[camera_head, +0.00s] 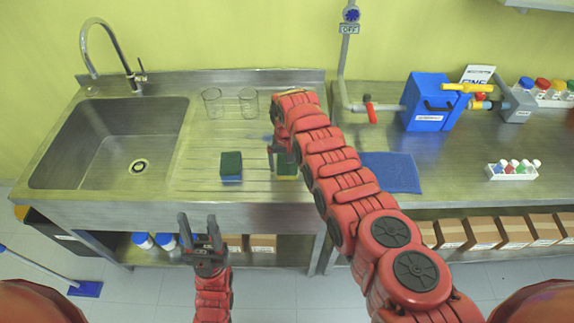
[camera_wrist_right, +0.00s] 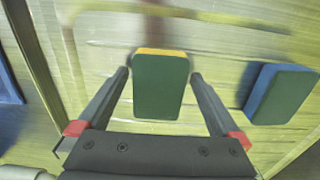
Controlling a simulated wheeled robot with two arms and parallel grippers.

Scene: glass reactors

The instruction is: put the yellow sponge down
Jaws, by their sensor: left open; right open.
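The yellow sponge, with a green top and a yellow edge, lies on the ribbed drainboard in the right wrist view (camera_wrist_right: 161,85). In the head view the sponge (camera_head: 287,176) shows only partly below my right gripper (camera_head: 281,160). In the right wrist view my right gripper (camera_wrist_right: 160,80) is open, its fingers apart on either side of the sponge, with gaps visible. My left gripper (camera_head: 201,232) is open and empty in front of the sink counter.
A blue sponge with a green top (camera_head: 231,167) lies to the left on the drainboard, also in the right wrist view (camera_wrist_right: 282,94). Two glass beakers (camera_head: 248,102) stand behind. The sink (camera_head: 110,140) is at left. A blue cloth (camera_head: 392,172) lies on the right bench.

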